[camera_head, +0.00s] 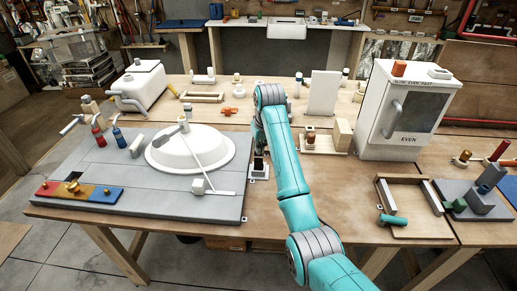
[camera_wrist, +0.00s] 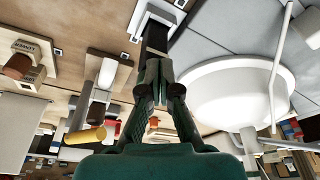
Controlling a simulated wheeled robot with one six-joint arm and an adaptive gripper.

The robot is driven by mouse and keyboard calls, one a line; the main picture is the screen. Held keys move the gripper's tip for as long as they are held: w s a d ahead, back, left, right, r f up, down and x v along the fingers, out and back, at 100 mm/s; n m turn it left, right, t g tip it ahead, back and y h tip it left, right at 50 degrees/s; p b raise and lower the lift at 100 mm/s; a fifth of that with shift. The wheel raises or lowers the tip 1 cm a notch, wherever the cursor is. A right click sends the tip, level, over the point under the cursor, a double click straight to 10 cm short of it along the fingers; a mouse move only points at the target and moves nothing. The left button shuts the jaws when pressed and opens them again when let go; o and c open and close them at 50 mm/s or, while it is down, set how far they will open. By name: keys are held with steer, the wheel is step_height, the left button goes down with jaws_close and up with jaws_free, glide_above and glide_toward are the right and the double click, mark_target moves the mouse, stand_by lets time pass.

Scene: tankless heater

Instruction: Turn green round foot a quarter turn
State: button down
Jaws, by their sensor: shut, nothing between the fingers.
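No part is clearly a green round foot. A short teal-green cylinder (camera_head: 393,220) lies at the front of a wooden tray (camera_head: 425,230) on the right of the table; I cannot tell if it is the foot. My gripper (camera_wrist: 156,78) is shut and empty in the wrist view. Its fingertips point at a small white bracket (camera_wrist: 151,22) with a dark upright piece; I cannot tell whether they touch. In the head view this bracket (camera_head: 259,175) stands by the grey board's right edge, with my arm beside it.
A white dome basin (camera_head: 190,148) with a thin rod sits on the grey board (camera_head: 110,165) left of my arm; the basin also shows in the wrist view (camera_wrist: 225,95). A white cabinet (camera_head: 400,110) stands back right. Bare wood lies in front of the bracket.

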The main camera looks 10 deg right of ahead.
steer(key=shift+w+d, duration=0.2)
steer(key=shift+d, duration=0.5)
stand_by(0.5)
step_height(320, 180, up, 6)
steer(key=shift+s+d, duration=0.2)
steer(key=shift+s, duration=0.15)
stand_by(0.5)
